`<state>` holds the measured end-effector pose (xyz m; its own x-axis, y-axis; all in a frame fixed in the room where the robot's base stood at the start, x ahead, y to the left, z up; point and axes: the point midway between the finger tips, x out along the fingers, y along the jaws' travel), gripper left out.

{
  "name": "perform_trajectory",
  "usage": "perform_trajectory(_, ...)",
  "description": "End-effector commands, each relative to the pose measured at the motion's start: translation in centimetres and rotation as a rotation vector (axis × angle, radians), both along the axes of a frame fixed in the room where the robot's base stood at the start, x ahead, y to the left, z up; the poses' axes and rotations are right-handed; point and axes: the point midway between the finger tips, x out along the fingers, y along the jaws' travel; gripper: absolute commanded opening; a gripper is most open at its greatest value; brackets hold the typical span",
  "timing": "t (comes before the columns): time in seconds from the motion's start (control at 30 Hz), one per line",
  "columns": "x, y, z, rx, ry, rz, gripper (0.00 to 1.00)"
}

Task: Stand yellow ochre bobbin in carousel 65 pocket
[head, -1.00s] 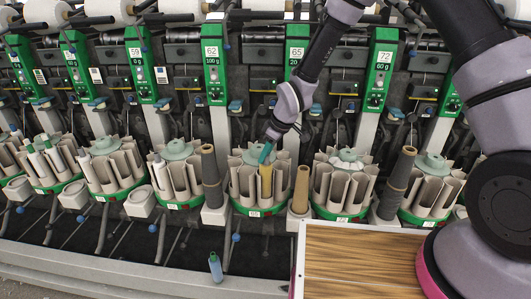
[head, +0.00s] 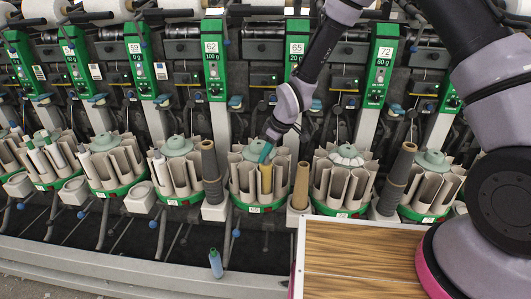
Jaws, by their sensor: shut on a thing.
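The yellow ochre bobbin (head: 266,180) is upright at the front of the carousel (head: 241,182) below the green unit marked 65 (head: 296,50). It appears to be within a front pocket, between the pale upright walls. I cannot tell whether its foot rests on the pocket floor. My gripper (head: 266,153), with teal fingers, reaches down from the upper right and is shut on the bobbin's top end. The fingers hide the bobbin's top and part of the carousel's cap.
A tan cone tube (head: 301,186) stands just right of the carousel, and a dark grey one (head: 210,172) to its left. Another carousel (head: 343,180) stands farther right. A blue-green bottle (head: 215,263) stands in front. A wood-topped surface (head: 360,265) is at front right.

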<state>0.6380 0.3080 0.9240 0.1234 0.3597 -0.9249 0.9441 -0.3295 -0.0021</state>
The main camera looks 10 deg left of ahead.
Motion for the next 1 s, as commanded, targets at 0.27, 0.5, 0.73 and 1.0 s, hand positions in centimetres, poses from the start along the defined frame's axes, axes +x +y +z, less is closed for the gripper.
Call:
perform_trajectory(0.27, 0.0, 0.0, -0.5, 0.001, -0.002, 0.001, 0.00)
perform_trajectory(0.5, 0.0, 0.0, -0.5, 0.001, -0.002, 0.001, 0.41)
perform_trajectory(0.73, 0.0, 0.0, -0.5, 0.001, -0.002, 0.001, 0.61)
perform_trajectory(1.0, 0.0, -0.4, 0.5, 0.001, -0.002, -0.001, 0.61)
